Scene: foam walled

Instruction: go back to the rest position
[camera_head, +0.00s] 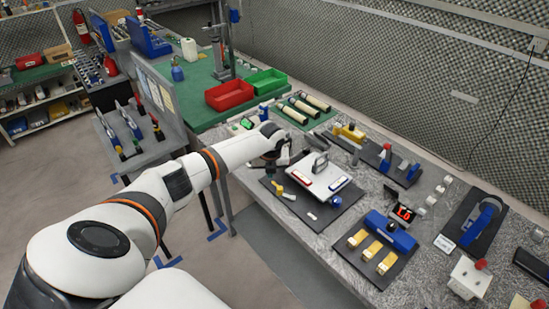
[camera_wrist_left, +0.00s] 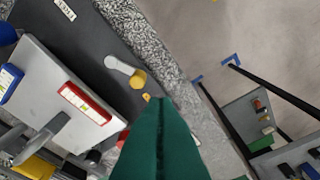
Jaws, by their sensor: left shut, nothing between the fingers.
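My left arm comes in from the left in the head view, and its dark left gripper (camera_head: 271,166) hangs over the near edge of the grey speckled table (camera_head: 258,186). In the left wrist view the green fingers of the left gripper (camera_wrist_left: 160,102) are closed together with nothing between them. A white board (camera_head: 318,186) with a grey handle and red and blue labels lies just to the right of the gripper; it also shows in the left wrist view (camera_wrist_left: 50,92). My right gripper is not in view.
A small white-and-yellow piece (camera_wrist_left: 124,70) lies beside the board on a dark mat (camera_head: 312,217). A blue block (camera_head: 390,232) with yellow pieces stands further right. Red (camera_head: 229,95) and green (camera_head: 267,82) bins stand behind. Open floor (camera_head: 245,270) lies before the table.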

